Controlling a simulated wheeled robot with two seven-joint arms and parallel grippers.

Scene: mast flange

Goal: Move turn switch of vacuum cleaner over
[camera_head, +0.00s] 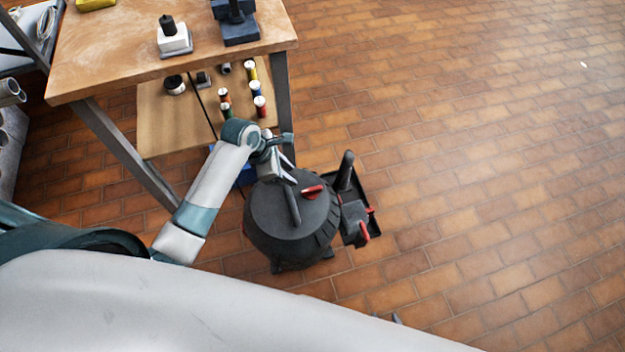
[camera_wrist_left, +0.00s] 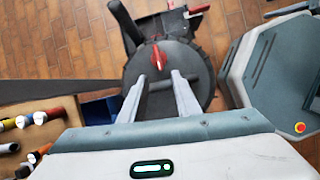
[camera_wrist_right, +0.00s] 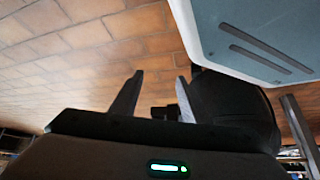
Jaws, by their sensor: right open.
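The vacuum cleaner (camera_head: 265,225) is a dark round drum standing on the brick floor, with a black carry handle (camera_head: 292,205) across its lid. The red turn switch (camera_head: 312,191) sits on the lid right of the handle. It also shows in the left wrist view (camera_wrist_left: 155,58), just beyond the fingertips. My left gripper (camera_head: 290,170) is over the lid near the far end of the handle. In the left wrist view its fingers (camera_wrist_left: 159,80) are apart, with the handle below or between them; contact is unclear. My right gripper (camera_wrist_right: 155,85) is open and empty, with a dark round object beyond it.
A wooden workbench (camera_head: 110,60) with a lower shelf (camera_head: 165,130) stands behind and left of the vacuum. Several coloured cylinders stand on the shelf. A black tray (camera_head: 366,195) with a dark upright part (camera_head: 346,168) is right of the drum. The floor (camera_head: 480,170) further right is clear.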

